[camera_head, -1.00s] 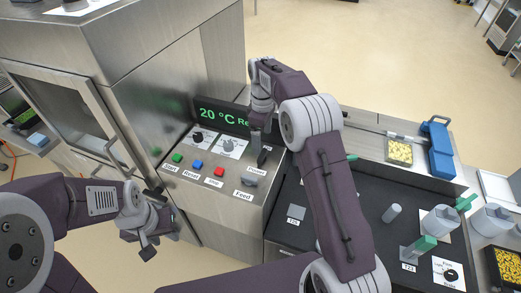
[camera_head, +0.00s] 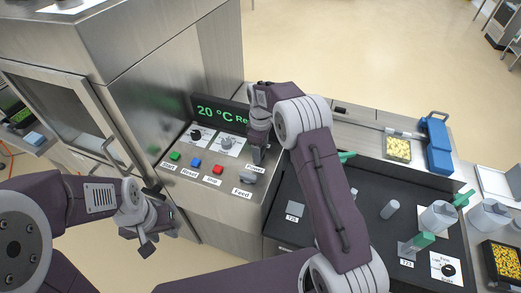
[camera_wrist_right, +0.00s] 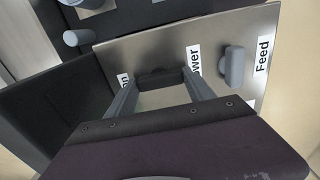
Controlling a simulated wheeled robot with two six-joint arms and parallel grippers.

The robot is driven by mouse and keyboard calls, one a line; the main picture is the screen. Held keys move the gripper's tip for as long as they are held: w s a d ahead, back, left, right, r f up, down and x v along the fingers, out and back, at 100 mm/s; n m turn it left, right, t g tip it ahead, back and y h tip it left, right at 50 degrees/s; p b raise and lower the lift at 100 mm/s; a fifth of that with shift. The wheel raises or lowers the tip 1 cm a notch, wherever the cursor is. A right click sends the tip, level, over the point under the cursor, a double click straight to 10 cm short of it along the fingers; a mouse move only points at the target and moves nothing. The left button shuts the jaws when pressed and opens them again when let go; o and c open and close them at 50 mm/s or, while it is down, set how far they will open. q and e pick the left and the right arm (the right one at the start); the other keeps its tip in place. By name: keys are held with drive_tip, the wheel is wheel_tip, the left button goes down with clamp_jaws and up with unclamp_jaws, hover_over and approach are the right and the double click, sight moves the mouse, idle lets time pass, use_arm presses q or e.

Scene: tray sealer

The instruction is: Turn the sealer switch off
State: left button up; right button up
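The sealer's dark power switch (camera_wrist_right: 157,77) stands on the metal control panel, beside a partly covered "Power" label (camera_wrist_right: 195,60). In the right wrist view, my right gripper (camera_wrist_right: 160,80) is open, with one finger on each side of the switch. I cannot tell whether the fingers touch it. In the head view, my right gripper (camera_head: 257,153) is down at the panel and hides most of the switch. The green display (camera_head: 222,114) reads 20 °C. My left gripper (camera_head: 156,226) is open and empty, in front of the sealer and left of the panel.
The grey feed knob (camera_head: 248,178) is close to my right gripper; it also shows in the wrist view (camera_wrist_right: 235,67). Green, blue and red (camera_head: 218,169) buttons and two dials lie left of it. A dark worktop (camera_head: 375,185) with containers is on the right.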

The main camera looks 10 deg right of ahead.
drive_tip(key=shift+r, duration=0.1)
drive_tip(key=shift+r+m+p, duration=0.1)
drive_tip(key=shift+m+p, duration=0.4)
drive_tip(key=shift+m, duration=0.2)
drive_tip(key=shift+m+p, duration=0.65)
drive_tip(key=shift+m, duration=0.55)
drive_tip(key=m+p, duration=0.1)
drive_tip(key=m, duration=0.3)
drive_tip(key=shift+w+m, duration=0.1)
drive_tip(key=shift+m, duration=0.2)
drive_tip(key=m+p, duration=0.1)
drive_tip(key=m, duration=0.3)
drive_tip(key=shift+m, duration=0.3)
drive_tip(key=m, duration=0.4)
drive_tip(key=shift+m+p, duration=0.4)
